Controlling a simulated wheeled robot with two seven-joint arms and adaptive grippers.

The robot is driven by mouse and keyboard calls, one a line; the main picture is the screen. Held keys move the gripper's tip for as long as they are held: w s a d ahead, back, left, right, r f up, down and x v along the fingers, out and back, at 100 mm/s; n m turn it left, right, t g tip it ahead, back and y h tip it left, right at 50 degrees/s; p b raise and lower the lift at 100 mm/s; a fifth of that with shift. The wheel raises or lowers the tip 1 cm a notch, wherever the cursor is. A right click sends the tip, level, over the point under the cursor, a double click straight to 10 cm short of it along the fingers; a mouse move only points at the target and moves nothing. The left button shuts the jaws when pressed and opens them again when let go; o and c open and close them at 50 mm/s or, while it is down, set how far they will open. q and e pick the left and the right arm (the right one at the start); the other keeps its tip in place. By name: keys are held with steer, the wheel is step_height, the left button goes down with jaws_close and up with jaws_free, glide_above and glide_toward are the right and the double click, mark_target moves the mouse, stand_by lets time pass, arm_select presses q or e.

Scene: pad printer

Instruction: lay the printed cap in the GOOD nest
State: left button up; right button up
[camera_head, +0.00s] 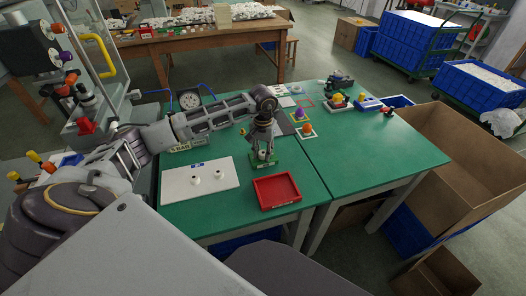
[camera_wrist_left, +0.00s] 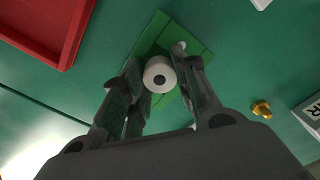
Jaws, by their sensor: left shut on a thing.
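My left gripper (camera_head: 262,150) hangs pointing down over a green nest (camera_head: 288,160) on the green table. Its fingers (camera_wrist_left: 159,66) are shut on a white round cap (camera_wrist_left: 159,77) with a dark round mark at its centre. In the left wrist view the cap lies over the green nest (camera_wrist_left: 150,38), between the two fingers. I cannot tell whether it touches the nest. In the head view the fingers partly cover the cap. My right gripper is in neither view.
A red tray (camera_head: 277,191) stands just in front of the nest. A white board (camera_head: 176,187) with two small white pieces lies to the left. Coloured parts (camera_head: 305,128) and small fixtures lie behind and right. The right front of the table is clear.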

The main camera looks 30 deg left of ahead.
arm_select(q)
steer(key=shift+f, duration=0.15)
steer(key=o, duration=0.7)
steer(key=shift+o, duration=0.2)
